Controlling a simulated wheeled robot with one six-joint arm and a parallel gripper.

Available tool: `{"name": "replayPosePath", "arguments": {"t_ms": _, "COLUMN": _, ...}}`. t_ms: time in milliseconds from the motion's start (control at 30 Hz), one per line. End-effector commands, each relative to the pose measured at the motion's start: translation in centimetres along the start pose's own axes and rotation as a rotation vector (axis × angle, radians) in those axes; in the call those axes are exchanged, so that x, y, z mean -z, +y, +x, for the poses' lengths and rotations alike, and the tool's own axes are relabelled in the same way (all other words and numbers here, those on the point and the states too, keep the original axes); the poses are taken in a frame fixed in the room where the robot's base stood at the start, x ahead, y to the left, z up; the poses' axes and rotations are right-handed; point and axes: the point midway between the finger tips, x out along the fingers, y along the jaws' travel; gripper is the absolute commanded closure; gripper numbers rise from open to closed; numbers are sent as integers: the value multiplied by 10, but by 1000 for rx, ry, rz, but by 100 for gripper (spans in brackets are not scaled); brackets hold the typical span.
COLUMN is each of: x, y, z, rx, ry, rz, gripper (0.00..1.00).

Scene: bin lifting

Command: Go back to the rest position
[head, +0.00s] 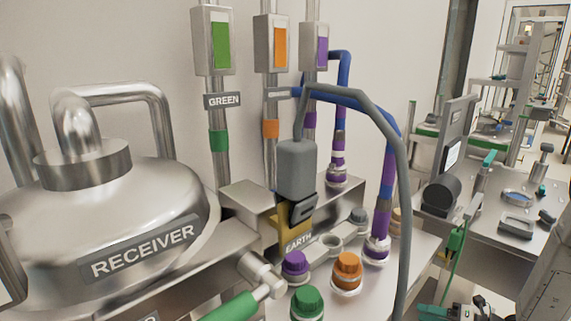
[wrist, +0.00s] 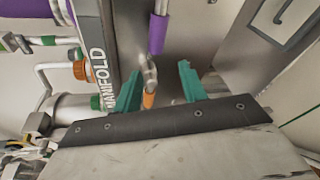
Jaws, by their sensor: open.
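My gripper (wrist: 159,70) shows in the wrist view as two teal fingers standing well apart above a dark bar. It is open, with nothing visibly clasped. A thin metal rod with a purple sleeve (wrist: 158,32) and an orange lower end (wrist: 149,101) appears between the fingers in the picture; I cannot tell how far beyond them it lies. A panel marked MANIFOLD (wrist: 97,55) is just left of the fingers. I cannot make out my gripper for certain in the head view.
In the head view, a steel RECEIVER tank (head: 120,215) fills the left. Purple (head: 295,265), orange (head: 347,270) and green (head: 307,302) caps stand at front centre. A grey cable (head: 402,180) arches from a grey plug (head: 297,168) above the EARTH label. A cluttered bench (head: 500,250) is at right.

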Motion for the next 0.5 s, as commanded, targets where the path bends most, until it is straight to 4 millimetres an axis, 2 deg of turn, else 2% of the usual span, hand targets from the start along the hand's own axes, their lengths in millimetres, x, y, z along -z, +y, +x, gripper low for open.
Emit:
{"name": "replayPosePath", "arguments": {"t_ms": 100, "x": 18, "y": 35, "z": -3, "rx": -36, "ry": 149, "rz": -266, "gripper": 58}}
{"name": "replayPosePath", "arguments": {"t_ms": 267, "x": 40, "y": 82, "z": -7, "rx": -108, "ry": 342, "rz": -602, "gripper": 58}}
{"name": "replayPosePath", "arguments": {"t_ms": 500, "x": 76, "y": 162, "z": -23, "rx": -296, "ry": 685, "rz": -1176, "gripper": 58}}
